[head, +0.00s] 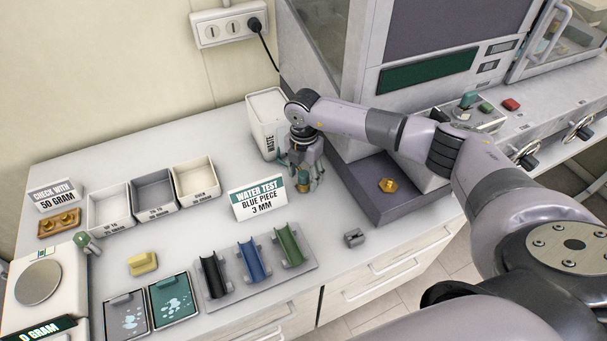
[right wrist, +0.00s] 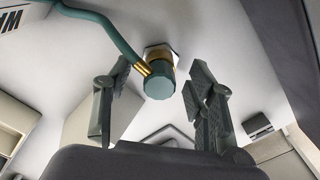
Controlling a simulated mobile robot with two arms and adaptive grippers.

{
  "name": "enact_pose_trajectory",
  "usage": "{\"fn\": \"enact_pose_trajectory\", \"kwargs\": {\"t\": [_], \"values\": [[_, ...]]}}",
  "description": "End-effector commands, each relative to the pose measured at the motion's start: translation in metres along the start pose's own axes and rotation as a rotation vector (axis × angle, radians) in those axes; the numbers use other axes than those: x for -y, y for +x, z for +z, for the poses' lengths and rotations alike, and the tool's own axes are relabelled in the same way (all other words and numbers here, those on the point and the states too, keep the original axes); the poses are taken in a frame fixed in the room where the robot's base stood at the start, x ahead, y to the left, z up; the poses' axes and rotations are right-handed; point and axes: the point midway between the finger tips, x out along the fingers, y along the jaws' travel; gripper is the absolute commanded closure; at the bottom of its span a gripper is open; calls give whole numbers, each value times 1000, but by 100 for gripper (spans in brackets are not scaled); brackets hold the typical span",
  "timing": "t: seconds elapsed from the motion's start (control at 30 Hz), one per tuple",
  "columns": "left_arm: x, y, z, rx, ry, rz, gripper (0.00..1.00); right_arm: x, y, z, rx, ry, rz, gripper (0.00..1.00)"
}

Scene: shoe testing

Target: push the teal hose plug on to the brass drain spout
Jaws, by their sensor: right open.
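My right gripper (head: 304,178) points down at the front of the white bin, behind the water test sign. In the right wrist view its two fingers (right wrist: 160,98) are open, one on each side of the teal hose plug (right wrist: 160,82), with a gap to it on both sides. The plug is lined up with the brass drain spout (right wrist: 158,53); a band of brass shows behind it, and I cannot tell how deep it sits. A teal hose (right wrist: 108,28) with a gold ferrule joins the plug's side. My left gripper is not in view.
The white bin (head: 267,110) and the grey machine base (head: 365,190) stand close to the right gripper. The water test sign (head: 257,197) is just in front. Trays (head: 153,192) and a rack of coloured half-tubes (head: 310,262) fill the table's left and front.

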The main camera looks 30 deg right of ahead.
Motion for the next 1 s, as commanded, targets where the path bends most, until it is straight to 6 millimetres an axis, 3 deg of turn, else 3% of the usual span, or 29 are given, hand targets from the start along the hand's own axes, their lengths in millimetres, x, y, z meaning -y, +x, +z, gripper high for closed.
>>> {"fn": "enact_pose_trajectory", "kwargs": {"t": [0.3, 1.0], "values": [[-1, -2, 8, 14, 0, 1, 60, 0, 7, 0, 1, -1, 1, 49], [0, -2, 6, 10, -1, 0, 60, 0, 6, 0, 1, 0, 1, 96]]}}
